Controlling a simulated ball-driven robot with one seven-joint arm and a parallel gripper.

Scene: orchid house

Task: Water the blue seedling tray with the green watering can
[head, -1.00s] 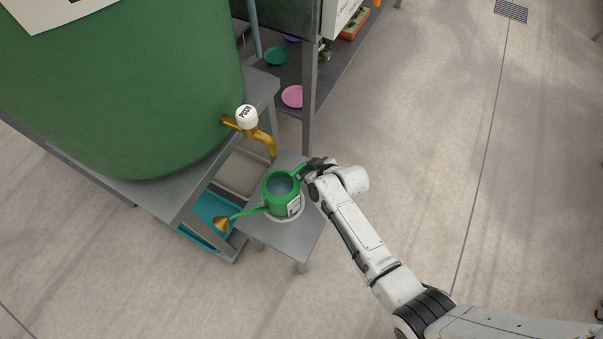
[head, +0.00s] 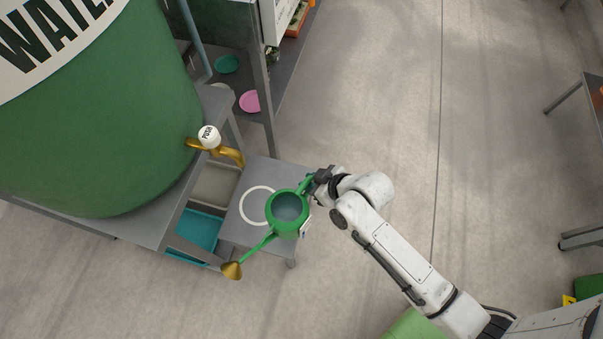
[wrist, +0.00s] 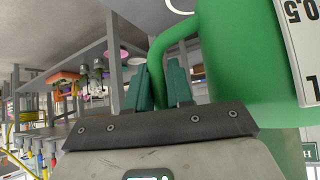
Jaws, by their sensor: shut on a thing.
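The green watering can (head: 289,226) is in the head view, off to the right of the white ring (head: 243,205) on the small grey stand (head: 262,174). It looks about upright, with liquid (head: 288,206) inside and its brass rose (head: 232,270) pointing to the lower left. My gripper (head: 313,183) is shut on the can's handle. In the wrist view the green can body (wrist: 236,60) fills the right side, and the handle (wrist: 165,48) runs between my teal fingers (wrist: 160,85). I see no blue seedling tray that I can make out.
A big green water tank (head: 100,120) with a brass tap (head: 225,152) and white push knob (head: 208,135) stands at the left. A teal bin (head: 197,230) sits beneath it. A shelf post (head: 264,110) rises behind the stand. Open concrete floor (head: 390,100) lies to the right.

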